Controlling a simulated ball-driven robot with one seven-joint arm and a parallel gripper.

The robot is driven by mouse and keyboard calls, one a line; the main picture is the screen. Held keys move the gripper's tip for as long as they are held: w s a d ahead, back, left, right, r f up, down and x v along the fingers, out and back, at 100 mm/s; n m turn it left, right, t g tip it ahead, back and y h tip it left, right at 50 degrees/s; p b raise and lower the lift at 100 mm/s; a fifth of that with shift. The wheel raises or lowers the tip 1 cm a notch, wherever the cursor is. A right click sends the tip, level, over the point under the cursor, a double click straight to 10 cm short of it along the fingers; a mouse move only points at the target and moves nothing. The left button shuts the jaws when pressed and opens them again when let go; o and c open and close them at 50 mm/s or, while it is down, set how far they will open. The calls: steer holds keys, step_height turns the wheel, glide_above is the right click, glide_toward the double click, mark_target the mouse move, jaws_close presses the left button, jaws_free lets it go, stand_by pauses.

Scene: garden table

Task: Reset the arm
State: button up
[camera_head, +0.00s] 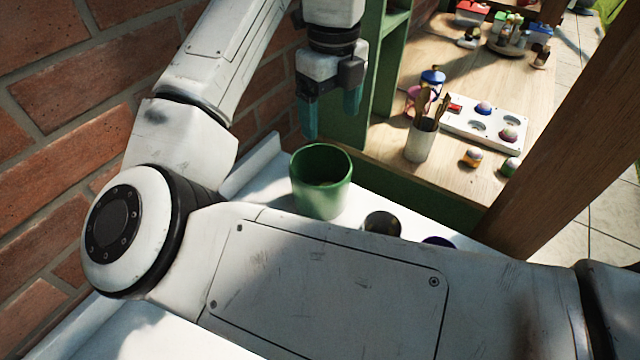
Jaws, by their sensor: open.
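My gripper (331,115) points downward at the upper middle of the view, with two teal fingers spread apart and nothing visible between them. It is above and slightly behind a green pot (322,182), apart from it. My white arm runs up from the lower right, bends at a joint on the left and rises to the top. The pot stands upright on a white surface (262,172) and looks empty, though its bottom is in shadow.
A dark round item (382,223) and a purple one (438,242) are partly hidden behind my arm. A wooden table (385,142) holds a white cup with tools (421,140), a white tray (463,133) and small jars. A brick wall (60,110) is at left, a wooden post (570,120) at right.

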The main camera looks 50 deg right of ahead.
step_height(320, 180, up, 2)
steer(key=shift+r, duration=0.15)
stand_by(0.6)
